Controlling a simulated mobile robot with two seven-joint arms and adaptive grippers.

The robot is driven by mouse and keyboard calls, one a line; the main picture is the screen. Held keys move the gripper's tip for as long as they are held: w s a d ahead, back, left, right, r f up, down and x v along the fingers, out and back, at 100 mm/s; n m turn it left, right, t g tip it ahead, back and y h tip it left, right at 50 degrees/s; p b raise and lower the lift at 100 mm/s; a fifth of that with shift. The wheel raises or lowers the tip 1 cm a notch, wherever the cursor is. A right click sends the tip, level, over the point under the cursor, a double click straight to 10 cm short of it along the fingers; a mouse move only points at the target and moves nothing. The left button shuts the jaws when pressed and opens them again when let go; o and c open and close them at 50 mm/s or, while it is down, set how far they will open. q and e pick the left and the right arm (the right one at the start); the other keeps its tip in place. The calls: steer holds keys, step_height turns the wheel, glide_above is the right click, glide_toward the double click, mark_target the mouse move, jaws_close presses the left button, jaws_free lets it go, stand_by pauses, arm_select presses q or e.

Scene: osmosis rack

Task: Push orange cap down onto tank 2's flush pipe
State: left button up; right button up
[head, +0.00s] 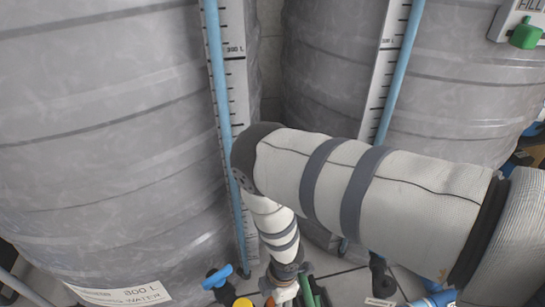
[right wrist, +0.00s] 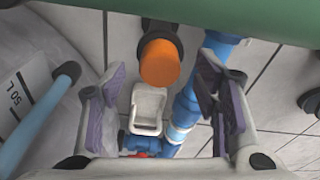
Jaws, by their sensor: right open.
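The orange cap (right wrist: 159,62) shows in the right wrist view at the end of a dark pipe fitting (right wrist: 162,33). I cannot tell how far it sits on the pipe. My right gripper (right wrist: 163,76) is open, its purple-padded fingers to the left and right of the cap, with nothing held. I cannot tell how far the cap is from the fingertips. In the head view my right arm reaches in from the right and down between two grey tanks (head: 110,130) (head: 460,90); its gripper (head: 284,293) is near the bottom edge. My left gripper is out of view.
Blue pipes (right wrist: 186,103) and a pale rectangular piece (right wrist: 148,108) lie below the cap. A thick green bar (right wrist: 220,18) crosses the top of the wrist view. A blue valve handle (head: 217,277) and a yellow-orange round part (head: 242,302) are left of my gripper.

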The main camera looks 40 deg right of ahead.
step_height(320, 180, down, 2)
steer(key=shift+a+f, duration=0.1)
steer(key=shift+r, duration=0.2)
steer(key=c, duration=0.9)
steer(key=shift+c, duration=0.2)
